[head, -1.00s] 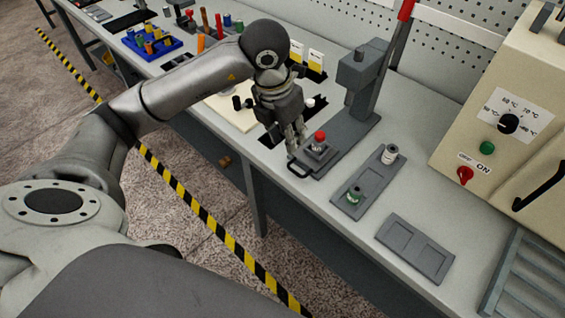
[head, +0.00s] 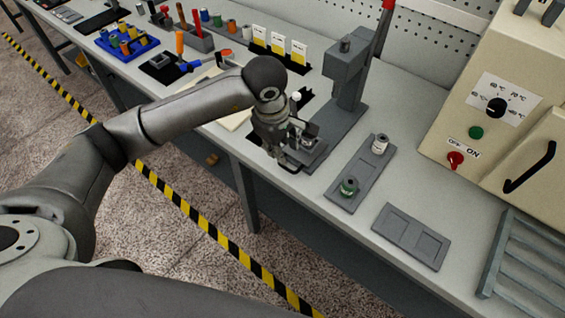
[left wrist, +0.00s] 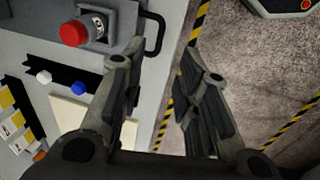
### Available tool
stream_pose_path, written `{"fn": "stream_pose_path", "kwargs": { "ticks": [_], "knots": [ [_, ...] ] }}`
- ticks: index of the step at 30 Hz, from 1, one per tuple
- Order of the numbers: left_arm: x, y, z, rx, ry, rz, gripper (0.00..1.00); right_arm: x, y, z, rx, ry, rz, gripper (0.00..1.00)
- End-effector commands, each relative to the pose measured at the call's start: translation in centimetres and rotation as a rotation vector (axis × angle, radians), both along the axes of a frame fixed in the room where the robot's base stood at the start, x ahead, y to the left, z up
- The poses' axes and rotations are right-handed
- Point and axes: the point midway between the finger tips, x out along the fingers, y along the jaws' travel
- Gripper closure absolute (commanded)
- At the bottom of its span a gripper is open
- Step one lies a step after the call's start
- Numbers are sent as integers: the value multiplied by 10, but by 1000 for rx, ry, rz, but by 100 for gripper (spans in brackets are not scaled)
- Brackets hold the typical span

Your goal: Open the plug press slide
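The grey plug press (head: 345,78) stands at the back of the bench with its lever raised. Its slide (head: 312,152) reaches toward the front edge and has a black loop handle (head: 290,167) on its front end. In the left wrist view, a red-topped piece (left wrist: 85,30) sits on the slide, and the handle (left wrist: 156,36) is beside the left-hand finger. My left gripper (head: 288,150) is low over the slide's front, partly hiding it. My right gripper is not in view.
A cream control box (head: 500,110) stands farther right. A blue rack (head: 128,45) is at far left. The bench's front edge is close to the handle.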

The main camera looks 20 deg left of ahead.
Motion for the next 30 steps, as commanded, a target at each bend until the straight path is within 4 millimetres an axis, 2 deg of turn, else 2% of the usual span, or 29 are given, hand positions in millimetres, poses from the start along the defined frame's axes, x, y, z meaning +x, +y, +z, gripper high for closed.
{"fn": "stream_pose_path", "kwargs": {
  "ticks": [15, 21, 29, 30],
  "knots": [
    [15, -6, -84, -1, 5, 5, 70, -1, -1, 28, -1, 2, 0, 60],
    [17, -6, -98, 0, 2, 4, 70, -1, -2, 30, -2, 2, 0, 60],
    [18, -7, -100, 0, 1, 3, 70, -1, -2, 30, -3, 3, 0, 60],
    [18, -7, -100, 0, 1, 4, 72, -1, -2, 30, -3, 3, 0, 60]
  ]
}}
